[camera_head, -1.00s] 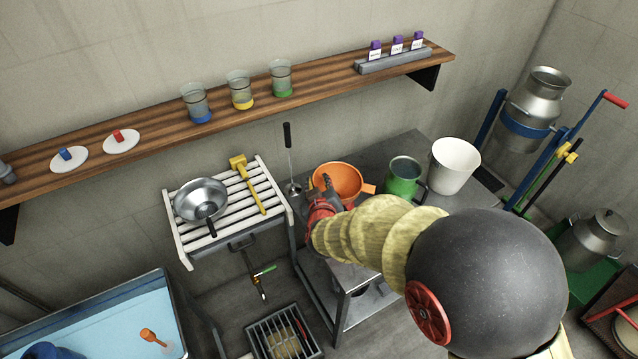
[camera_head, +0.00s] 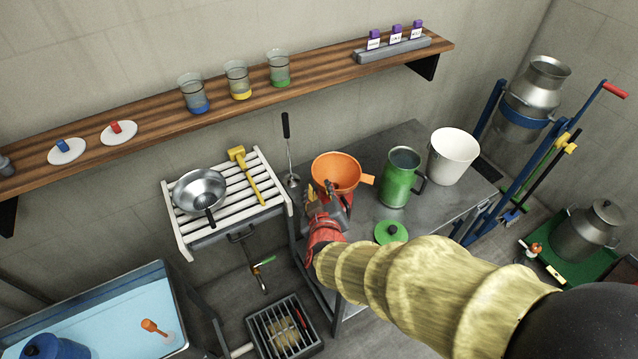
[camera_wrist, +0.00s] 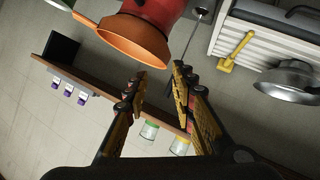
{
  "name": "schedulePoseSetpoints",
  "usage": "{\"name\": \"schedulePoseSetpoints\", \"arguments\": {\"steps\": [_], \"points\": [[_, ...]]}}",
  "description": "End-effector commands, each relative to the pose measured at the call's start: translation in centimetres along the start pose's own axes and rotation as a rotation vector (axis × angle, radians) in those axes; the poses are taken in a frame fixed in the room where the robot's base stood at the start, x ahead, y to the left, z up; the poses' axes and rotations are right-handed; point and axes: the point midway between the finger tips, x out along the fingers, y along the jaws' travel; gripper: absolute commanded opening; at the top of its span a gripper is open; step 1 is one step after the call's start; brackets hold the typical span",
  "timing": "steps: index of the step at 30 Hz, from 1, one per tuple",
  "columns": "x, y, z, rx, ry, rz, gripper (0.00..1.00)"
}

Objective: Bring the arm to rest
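My gripper (camera_head: 328,200) is at the end of my yellow-sleeved arm, over the front of the grey table, just in front of the orange funnel (camera_head: 338,172). In the wrist view my gripper's two fingers (camera_wrist: 160,90) stand apart with nothing between them. The orange funnel also shows in the wrist view (camera_wrist: 135,42), beyond the fingertips, on top of a red vessel (camera_wrist: 158,8). From these views I cannot tell whether a finger touches the funnel.
A green jug (camera_head: 397,180), its green lid (camera_head: 391,232) and a white bucket (camera_head: 453,157) are on the table. A wooden shelf (camera_head: 150,122) runs along the wall above.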

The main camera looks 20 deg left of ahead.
Motion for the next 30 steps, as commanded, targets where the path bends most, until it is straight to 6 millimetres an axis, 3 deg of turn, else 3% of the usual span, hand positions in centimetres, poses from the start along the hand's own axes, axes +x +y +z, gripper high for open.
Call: {"name": "schedulePoseSetpoints", "arguments": {"steps": [6,23,26,30], "points": [[-1.1,0.0,0.0,0.0,0.0,-0.001,0.26],[-1.0,-0.1,0.1,0.021,-0.002,-0.002,0.26],[-1.1,-1.9,1.3,0.09,-0.05,-0.067,0.26],[-3.0,-7.1,5.2,0.174,-0.204,-0.257,0.26]]}}
